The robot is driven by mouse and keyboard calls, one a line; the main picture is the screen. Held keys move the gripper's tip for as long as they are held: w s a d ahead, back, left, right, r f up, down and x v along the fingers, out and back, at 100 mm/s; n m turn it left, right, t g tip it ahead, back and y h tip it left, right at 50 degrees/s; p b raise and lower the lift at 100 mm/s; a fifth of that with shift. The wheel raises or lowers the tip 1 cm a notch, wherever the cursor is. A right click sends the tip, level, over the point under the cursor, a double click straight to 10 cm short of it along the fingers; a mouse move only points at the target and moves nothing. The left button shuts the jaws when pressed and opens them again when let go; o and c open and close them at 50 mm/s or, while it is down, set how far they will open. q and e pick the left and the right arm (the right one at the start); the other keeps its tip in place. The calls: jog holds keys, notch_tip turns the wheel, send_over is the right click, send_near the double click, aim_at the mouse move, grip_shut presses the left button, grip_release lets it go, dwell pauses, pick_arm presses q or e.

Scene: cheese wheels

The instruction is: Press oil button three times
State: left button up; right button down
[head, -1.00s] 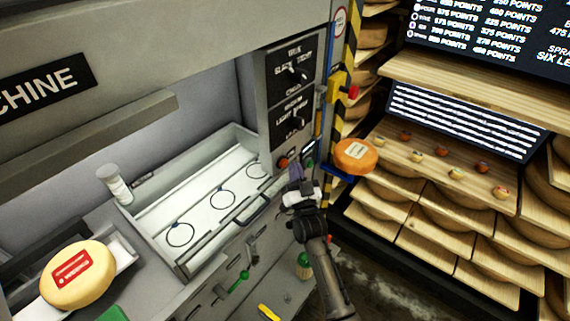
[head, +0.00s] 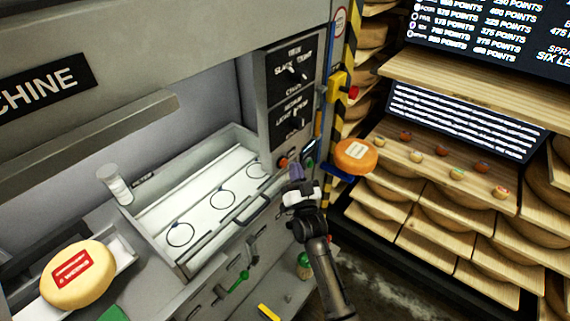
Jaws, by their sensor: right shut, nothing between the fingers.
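The machine's control panel (head: 291,95) carries dark plates with knobs. Below it is a small row of buttons; an orange-red one (head: 282,163) shows at its left end and a blue one (head: 309,147) further right. I cannot read which one is the oil button. My right gripper (head: 296,172) is shut and empty, its tip right in front of this row, hiding part of it. I cannot tell whether the tip touches a button. My left gripper is not in view.
A white tray (head: 190,262) with ringed spots lies left of my gripper. An orange cheese wheel (head: 355,156) sits on a blue holder to the right. A yellow cheese wheel (head: 78,275) is at lower left. Wooden shelves (head: 450,206) with cheeses fill the right.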

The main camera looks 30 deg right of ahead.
jog(key=shift+w, duration=0.2)
jog(key=shift+w+a, duration=0.1)
jog(key=shift+w, duration=0.1)
jog(key=shift+w, duration=0.1)
dwell(0.7)
jog(key=shift+w+a, duration=0.15)
jog(key=shift+w, duration=0.15)
jog(key=shift+s, duration=0.15)
dwell(0.4)
jog(key=shift+s+d+p, duration=0.25)
jog(key=shift+s+p, duration=0.15)
jog(key=shift+s, duration=0.25)
